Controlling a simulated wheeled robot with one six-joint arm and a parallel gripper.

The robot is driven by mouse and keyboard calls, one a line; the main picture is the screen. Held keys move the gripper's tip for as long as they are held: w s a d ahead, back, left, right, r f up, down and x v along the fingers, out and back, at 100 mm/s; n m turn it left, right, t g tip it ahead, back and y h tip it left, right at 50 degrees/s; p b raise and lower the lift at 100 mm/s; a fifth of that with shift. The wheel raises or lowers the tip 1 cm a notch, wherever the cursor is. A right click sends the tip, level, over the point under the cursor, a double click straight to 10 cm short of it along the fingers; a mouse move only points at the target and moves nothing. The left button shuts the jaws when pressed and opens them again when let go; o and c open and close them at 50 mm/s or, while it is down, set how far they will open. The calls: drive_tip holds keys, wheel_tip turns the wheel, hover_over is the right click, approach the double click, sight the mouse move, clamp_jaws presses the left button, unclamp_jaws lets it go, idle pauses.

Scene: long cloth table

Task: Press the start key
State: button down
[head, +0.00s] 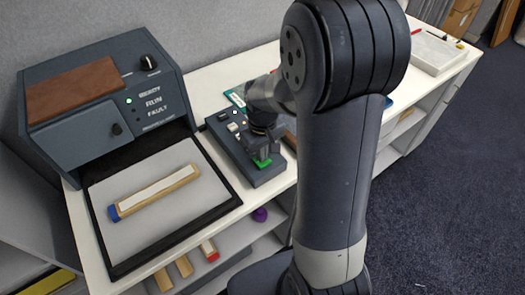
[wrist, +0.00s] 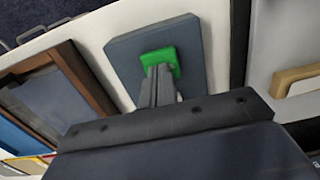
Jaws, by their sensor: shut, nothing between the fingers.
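A dark key box (head: 228,140) stands on the white table, with small light and dark keys toward its back. A green key (head: 263,162) is at its front end, and it also shows in the wrist view (wrist: 161,56). My gripper (head: 261,155) is shut and empty, pointing down at the green key. In the wrist view the fingertips (wrist: 159,70) overlap the green key; I cannot tell whether they press it down. The machine (head: 100,100) at the left has a lit green light beside the word READY. Lettering on the keys is not readable.
A tray (head: 215,205) in front of the machine holds a wooden bar with a white strip and blue end (head: 155,191). A wooden-framed item (wrist: 85,75) lies beside the key box. A white tray (head: 435,52) is at the far right. Shelves below hold small blocks.

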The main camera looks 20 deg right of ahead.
drive_tip(key=shift+s+f+b, duration=0.1)
drive_tip(key=shift+f+b, duration=0.65)
drive_tip(key=shift+f, duration=0.15)
drive_tip(key=shift+s+f, duration=0.2)
drive_tip(key=shift+f, duration=0.05)
drive_tip(key=shift+w+r+p, duration=0.1)
drive_tip(key=shift+r+p, duration=0.25)
drive_tip(key=shift+r, duration=0.2)
wheel_tip(320, 180, up, 14)
drive_tip(key=p, duration=0.1)
drive_tip(key=shift+w+f+p, duration=0.15)
drive_tip(key=shift+p, duration=0.2)
